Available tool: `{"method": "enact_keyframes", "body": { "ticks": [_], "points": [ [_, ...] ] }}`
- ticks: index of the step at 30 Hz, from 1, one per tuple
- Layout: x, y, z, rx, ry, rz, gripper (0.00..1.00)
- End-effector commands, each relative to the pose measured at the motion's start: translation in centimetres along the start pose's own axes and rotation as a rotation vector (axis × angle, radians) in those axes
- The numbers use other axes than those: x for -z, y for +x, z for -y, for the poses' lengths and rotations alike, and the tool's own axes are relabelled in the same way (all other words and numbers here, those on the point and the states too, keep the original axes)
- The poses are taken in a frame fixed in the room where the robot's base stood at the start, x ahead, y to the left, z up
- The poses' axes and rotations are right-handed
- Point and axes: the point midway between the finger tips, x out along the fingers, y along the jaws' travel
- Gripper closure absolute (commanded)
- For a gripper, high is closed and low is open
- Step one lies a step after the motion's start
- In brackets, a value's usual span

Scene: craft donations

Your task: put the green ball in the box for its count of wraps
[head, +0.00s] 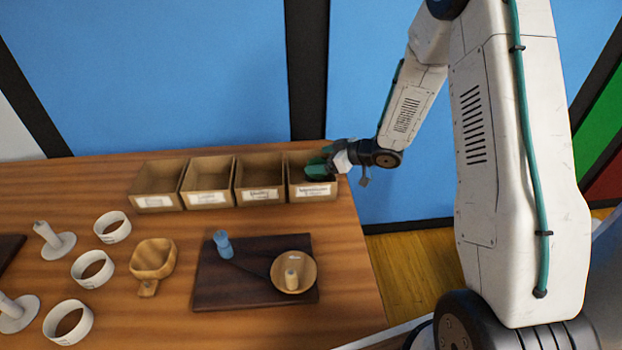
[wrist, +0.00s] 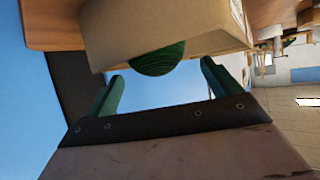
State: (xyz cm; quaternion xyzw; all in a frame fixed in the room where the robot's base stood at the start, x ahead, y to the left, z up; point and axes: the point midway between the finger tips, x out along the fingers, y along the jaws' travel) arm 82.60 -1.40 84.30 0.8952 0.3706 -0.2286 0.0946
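The green ball (wrist: 158,60) shows in the wrist view between my two green fingers and apart from both. The edge of a cardboard box (wrist: 170,25) hides part of it. In the head view my gripper (head: 318,168) is over the rightmost of the row of boxes (head: 292,192); there I cannot tell the ball from the green fingers. My gripper, seen in the wrist view (wrist: 162,82), is open. Whether the ball rests on anything is hidden. The box labels are too blurred to read.
Three more labelled boxes, (head: 262,194), (head: 209,198) and (head: 153,202), stand to the left and look empty. In front are a dark board (head: 225,285) with a blue piece and a wooden dish, a wooden scoop (head: 152,258), white rings and spindles. The table's right edge is close.

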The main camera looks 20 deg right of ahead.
Motion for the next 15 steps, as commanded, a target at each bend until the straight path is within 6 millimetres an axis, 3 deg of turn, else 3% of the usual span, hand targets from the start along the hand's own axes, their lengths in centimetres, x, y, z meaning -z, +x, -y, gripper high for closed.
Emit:
{"method": "enact_keyframes", "body": {
  "ticks": [8, 15],
  "points": [
    [0.0, -0.2, 0.0, 0.000, 0.000, 0.000, 0.11],
    [0.1, -3.7, -0.1, -0.004, 0.000, -0.001, 0.11]
  ]
}}
